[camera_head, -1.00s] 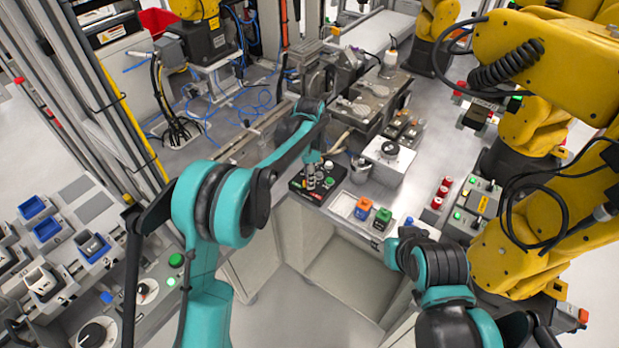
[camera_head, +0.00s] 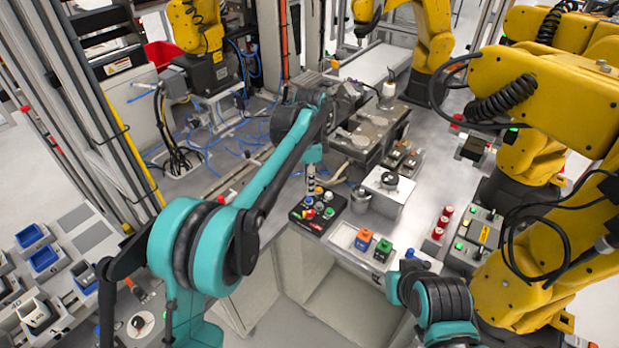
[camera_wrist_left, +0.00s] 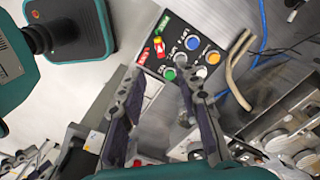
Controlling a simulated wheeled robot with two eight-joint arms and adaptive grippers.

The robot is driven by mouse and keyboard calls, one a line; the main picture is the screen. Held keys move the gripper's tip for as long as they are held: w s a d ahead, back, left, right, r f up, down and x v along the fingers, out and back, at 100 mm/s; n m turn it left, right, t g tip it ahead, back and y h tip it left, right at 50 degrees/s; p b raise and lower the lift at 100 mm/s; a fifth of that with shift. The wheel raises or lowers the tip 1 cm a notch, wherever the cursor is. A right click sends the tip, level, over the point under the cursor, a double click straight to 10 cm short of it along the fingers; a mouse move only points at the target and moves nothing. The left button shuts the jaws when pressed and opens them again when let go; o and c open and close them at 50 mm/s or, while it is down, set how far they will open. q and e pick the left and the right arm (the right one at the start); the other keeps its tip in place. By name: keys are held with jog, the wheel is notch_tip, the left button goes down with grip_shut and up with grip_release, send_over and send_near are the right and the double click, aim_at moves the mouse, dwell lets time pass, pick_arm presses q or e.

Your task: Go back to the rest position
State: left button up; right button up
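My left arm reaches in from the left. Its gripper (camera_head: 311,188) hangs above a black control box (camera_head: 334,208) with coloured buttons, seen small in the head view. In the left wrist view the two dark fingers of the left gripper (camera_wrist_left: 168,84) stand apart with nothing between them. The control box also shows in the wrist view (camera_wrist_left: 158,28), past the fingertips, with blue, green, white, orange and red parts. My right arm shows at the bottom right of the head view as a teal and black elbow; its gripper is out of view.
A silver cup (camera_head: 360,198) stands nearby. Yellow robot arms (camera_head: 545,95) crowd the right side. Blue cables (camera_head: 205,145) lie on the bench behind.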

pick_arm(q)
jog(key=s+a+r+n+t, duration=0.25)
jog(key=s+a+n, duration=0.2)
jog(key=s, duration=0.25)
jog(key=s+a+r+n+t, duration=0.1)
jog(key=s+a+r+n, duration=0.2)
jog(key=s+a, duration=0.3)
jog(key=s+a+f+n+t, duration=0.2)
jog(key=s+a+f+n, duration=0.1)
jog(key=s, duration=0.5)
jog(key=s+a+f+n+t+b, duration=0.1)
jog(key=s+a+f+n, duration=0.3)
jog(key=s+n, duration=0.2)
jog(key=shift+s+t, duration=0.35)
jog(key=shift+s, duration=0.55)
pick_arm(e)
jog(key=shift+f, duration=0.5)
pick_arm(q)
jog(key=shift+a+f, duration=0.1)
pick_arm(e)
jog(key=shift+c, duration=0.3)
